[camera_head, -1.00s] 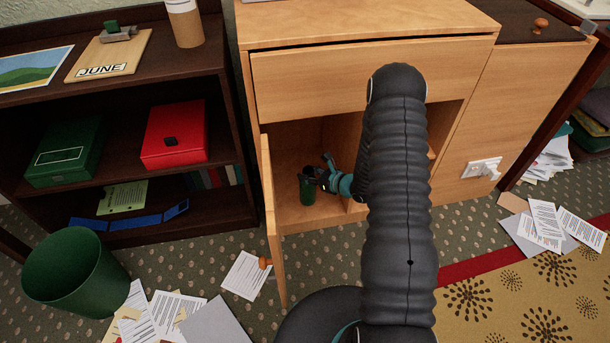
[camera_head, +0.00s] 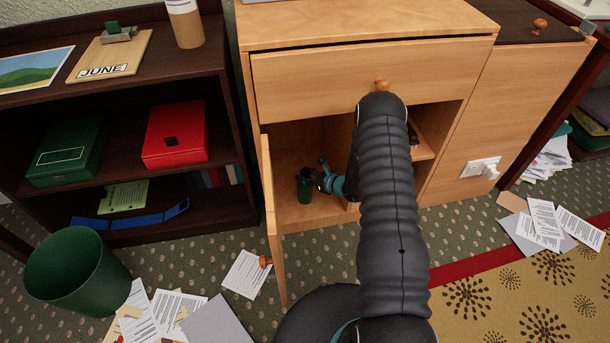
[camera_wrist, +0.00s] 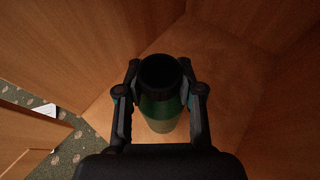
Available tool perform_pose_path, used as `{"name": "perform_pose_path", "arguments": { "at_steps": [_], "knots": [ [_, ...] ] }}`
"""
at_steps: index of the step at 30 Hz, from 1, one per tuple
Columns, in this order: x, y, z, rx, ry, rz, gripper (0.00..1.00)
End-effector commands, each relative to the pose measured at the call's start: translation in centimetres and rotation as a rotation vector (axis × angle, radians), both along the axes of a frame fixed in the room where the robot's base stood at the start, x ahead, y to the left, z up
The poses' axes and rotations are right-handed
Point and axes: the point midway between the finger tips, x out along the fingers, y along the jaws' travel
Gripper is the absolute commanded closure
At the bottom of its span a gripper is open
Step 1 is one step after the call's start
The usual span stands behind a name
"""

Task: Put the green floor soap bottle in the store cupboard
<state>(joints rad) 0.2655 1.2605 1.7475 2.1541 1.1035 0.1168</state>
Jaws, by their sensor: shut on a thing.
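The green floor soap bottle (camera_head: 305,191) with a dark cap is inside the open lower compartment of the wooden store cupboard (camera_head: 370,80). My gripper (camera_head: 308,176) is shut on its upper part. In the wrist view the bottle (camera_wrist: 160,112) stands between the two fingers of my gripper (camera_wrist: 160,90), over the cupboard floor (camera_wrist: 225,80). It looks upright. I cannot tell whether its base touches the floor. The cupboard door (camera_head: 270,215) is swung open on the left side. My arm hides part of the compartment's right side.
A dark shelf unit (camera_head: 130,235) with a red box (camera_head: 175,135) and a green box (camera_head: 65,152) stands at left. A green bin (camera_head: 75,275) and loose papers (camera_head: 245,275) are on the carpet. A drawer (camera_head: 330,85) is above the opening.

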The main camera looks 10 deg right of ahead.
Motion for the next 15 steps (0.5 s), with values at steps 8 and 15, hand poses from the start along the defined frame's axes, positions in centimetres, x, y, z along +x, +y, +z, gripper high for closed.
{"name": "perform_pose_path", "arguments": {
  "at_steps": [8, 15],
  "knots": [
    [0.04, -0.01, -0.13, 0.000, -0.001, 0.000, 1.00],
    [-0.01, -0.02, -0.09, 0.000, 0.000, 0.000, 0.38]
  ]
}}
